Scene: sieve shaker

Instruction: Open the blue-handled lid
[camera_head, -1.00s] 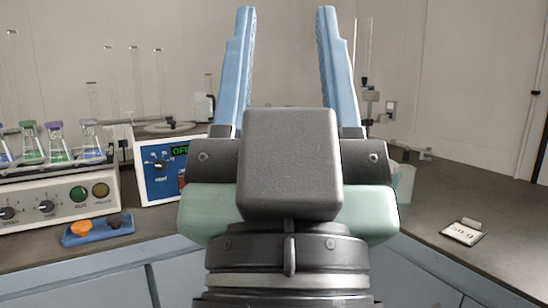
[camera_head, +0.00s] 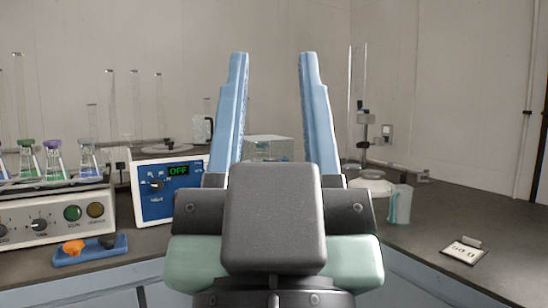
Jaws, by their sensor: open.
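My gripper (camera_head: 273,57) is in the middle of the head view, with its two blue fingers pointing up and away. It is open, with nothing between the fingers. Behind the fingers, on the bench, a clear box-shaped cover (camera_head: 269,147) shows in the gap; my gripper body hides its lower part. It may be the lid of the task, but no blue handle can be made out on it.
A blue control box (camera_head: 157,199) reading OFF stands to the left, beside a flask shaker (camera_head: 50,222). An orange-and-black item on a blue base (camera_head: 90,250) lies in front.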

